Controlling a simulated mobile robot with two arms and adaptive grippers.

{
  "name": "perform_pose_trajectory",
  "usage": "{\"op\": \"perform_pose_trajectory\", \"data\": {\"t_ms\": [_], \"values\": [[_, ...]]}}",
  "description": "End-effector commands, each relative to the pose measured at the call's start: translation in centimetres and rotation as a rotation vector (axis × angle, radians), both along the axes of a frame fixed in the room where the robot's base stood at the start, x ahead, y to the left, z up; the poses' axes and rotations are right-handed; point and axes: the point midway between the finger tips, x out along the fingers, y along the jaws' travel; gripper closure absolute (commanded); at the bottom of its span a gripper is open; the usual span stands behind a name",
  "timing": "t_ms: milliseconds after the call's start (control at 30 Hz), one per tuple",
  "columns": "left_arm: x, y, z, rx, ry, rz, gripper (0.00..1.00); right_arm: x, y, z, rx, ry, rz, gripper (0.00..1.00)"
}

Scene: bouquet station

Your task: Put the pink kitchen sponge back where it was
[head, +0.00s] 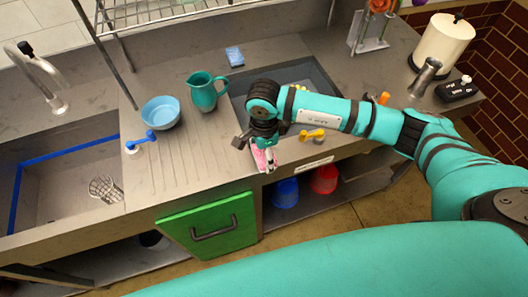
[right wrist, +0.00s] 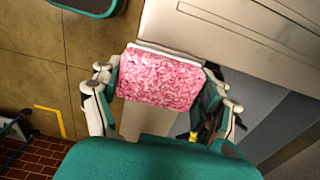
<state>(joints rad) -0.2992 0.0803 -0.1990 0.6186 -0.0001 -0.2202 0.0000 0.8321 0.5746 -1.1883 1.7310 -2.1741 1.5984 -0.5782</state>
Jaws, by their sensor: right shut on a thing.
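The pink kitchen sponge (head: 263,159) is in my right gripper (head: 262,145), near the front edge of the counter, just in front of the right sink basin. In the right wrist view the sponge (right wrist: 160,78) sits crosswise between the two fingers of the right gripper (right wrist: 160,88), which is shut on it at both ends. A pale layer shows along one edge of the sponge. I cannot tell whether the sponge touches the counter edge. My left gripper is not in view.
A teal jug (head: 204,93), a blue bowl (head: 160,113) and a blue sponge-like block (head: 234,56) stand on the counter to the left. A yellow item (head: 313,135) lies right of the gripper. A green cabinet door (head: 208,228) is below.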

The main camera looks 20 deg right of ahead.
Motion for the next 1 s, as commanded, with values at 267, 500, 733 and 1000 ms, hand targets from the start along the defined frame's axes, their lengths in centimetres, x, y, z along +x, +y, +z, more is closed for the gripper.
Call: {"op": "perform_pose_trajectory", "data": {"t_ms": [267,500,733,1000], "values": [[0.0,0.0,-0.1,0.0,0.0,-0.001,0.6,0.0,0.0,-0.1,-0.001,0.001,0.0,0.0],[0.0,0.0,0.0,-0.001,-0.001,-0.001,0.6,0.0,0.0,0.0,-0.001,0.001,-0.001,0.0],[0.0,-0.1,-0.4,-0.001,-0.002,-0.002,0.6,0.2,0.0,2.2,0.001,-0.005,0.0,0.0],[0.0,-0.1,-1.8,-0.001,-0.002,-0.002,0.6,0.2,0.0,8.1,0.0,-0.006,0.0,0.0]]}}
